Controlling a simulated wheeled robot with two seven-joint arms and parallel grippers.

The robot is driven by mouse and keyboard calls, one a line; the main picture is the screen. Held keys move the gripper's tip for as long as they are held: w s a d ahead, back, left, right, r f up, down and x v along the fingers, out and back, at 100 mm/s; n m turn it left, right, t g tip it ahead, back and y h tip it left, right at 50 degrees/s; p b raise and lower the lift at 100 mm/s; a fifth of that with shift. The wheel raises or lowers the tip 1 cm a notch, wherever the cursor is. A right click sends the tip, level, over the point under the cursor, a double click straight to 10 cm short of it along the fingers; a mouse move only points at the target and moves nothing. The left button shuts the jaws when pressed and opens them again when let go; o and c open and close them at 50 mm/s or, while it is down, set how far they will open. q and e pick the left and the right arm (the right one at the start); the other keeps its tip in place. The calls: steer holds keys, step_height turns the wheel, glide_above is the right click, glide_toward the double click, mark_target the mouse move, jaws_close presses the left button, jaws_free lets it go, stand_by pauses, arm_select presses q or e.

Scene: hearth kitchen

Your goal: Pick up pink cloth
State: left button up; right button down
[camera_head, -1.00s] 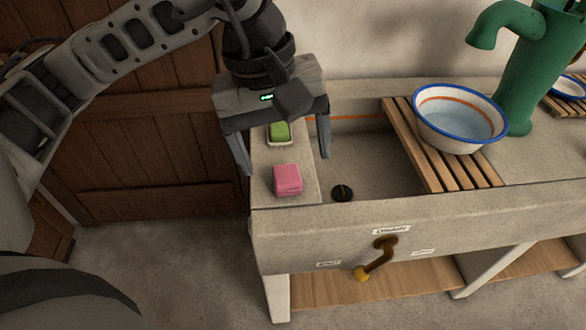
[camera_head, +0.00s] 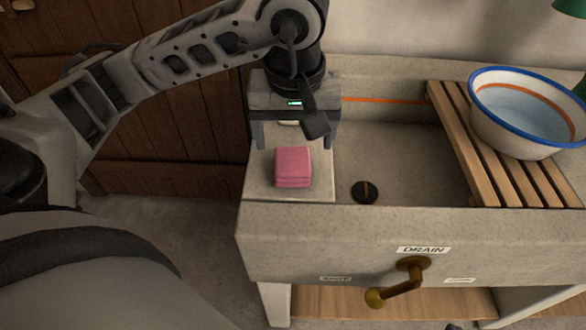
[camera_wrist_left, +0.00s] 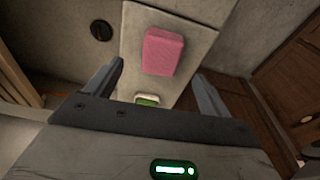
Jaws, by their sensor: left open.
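The pink cloth (camera_head: 293,167) is a folded, block-like stack lying on the stone ledge (camera_head: 256,187) at the left end of the sink. It also shows in the left wrist view (camera_wrist_left: 163,52), beyond the fingertips and roughly between their lines. My left gripper (camera_head: 294,146) is open and empty, just behind the cloth in the head view, with one finger to each side. In the left wrist view my left gripper's two fingers (camera_wrist_left: 158,82) stand apart, not touching the cloth. My right gripper is not in view.
A green soap on a pale dish (camera_wrist_left: 147,100) sits on the ledge near the gripper. The sink basin with its dark drain plug (camera_head: 364,191) lies to the right. A blue-rimmed bowl (camera_head: 515,122) stands on a wooden slat rack (camera_head: 470,150). A brass drain handle (camera_head: 405,283) sticks out in front.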

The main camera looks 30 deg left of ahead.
mark_target(293, 158)
arm_select(q)
steer(key=f, duration=0.4)
steer(key=w+a+f, duration=0.1)
steer(key=f, duration=0.2)
steer(key=shift+w+f, duration=0.1)
steer(key=shift+c, duration=0.3)
steer(key=c, duration=1)
